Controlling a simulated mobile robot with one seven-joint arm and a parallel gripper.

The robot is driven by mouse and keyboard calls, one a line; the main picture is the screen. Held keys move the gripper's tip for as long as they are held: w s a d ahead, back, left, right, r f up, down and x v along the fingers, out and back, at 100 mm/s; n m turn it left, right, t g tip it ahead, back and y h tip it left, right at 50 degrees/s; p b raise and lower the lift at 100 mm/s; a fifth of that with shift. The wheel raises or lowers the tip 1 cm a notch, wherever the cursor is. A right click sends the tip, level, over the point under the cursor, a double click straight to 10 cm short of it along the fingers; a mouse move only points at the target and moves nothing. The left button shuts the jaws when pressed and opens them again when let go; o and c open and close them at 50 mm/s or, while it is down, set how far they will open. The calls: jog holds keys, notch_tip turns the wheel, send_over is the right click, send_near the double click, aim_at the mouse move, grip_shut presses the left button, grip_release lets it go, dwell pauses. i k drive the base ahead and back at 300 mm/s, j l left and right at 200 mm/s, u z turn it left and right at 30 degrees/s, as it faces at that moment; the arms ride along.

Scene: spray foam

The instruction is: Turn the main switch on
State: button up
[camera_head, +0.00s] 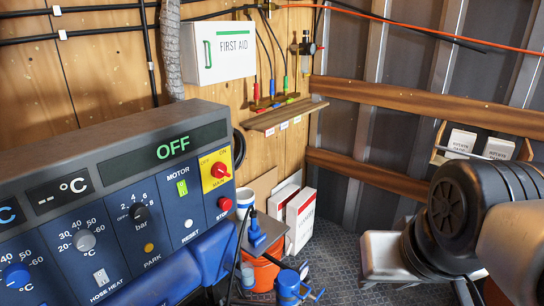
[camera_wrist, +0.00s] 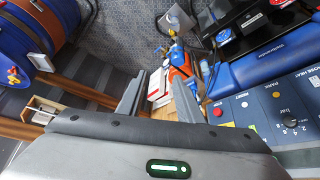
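The main switch (camera_head: 219,171) is a red rotary knob on a yellow plate at the upper right of the blue control panel (camera_head: 120,225) in the head view. The display (camera_head: 172,148) above it reads OFF. The knob's exact angle is too small to tell. My gripper (camera_wrist: 160,88) shows in the wrist view with its two fingers apart and nothing between them. It is away from the panel, which lies to the right in that view. The knob is not clearly visible there. In the head view my arm is at the right and the fingertips are not clearly visible.
A red stop button (camera_head: 224,204) sits just below the switch. A first aid box (camera_head: 218,52) and a wooden shelf (camera_head: 284,116) are on the wall behind. An orange bucket (camera_head: 264,268) and white-and-red boxes (camera_head: 299,218) stand beyond the panel. Metal floor (camera_head: 345,260) is open between panel and arm.

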aim_at(219, 169)
jog(key=i+l+u, duration=0.15)
jog(key=l+u, duration=0.2)
jog(key=i+l+u, duration=0.1)
jog(key=l+u, duration=0.25)
jog(key=j, duration=0.1)
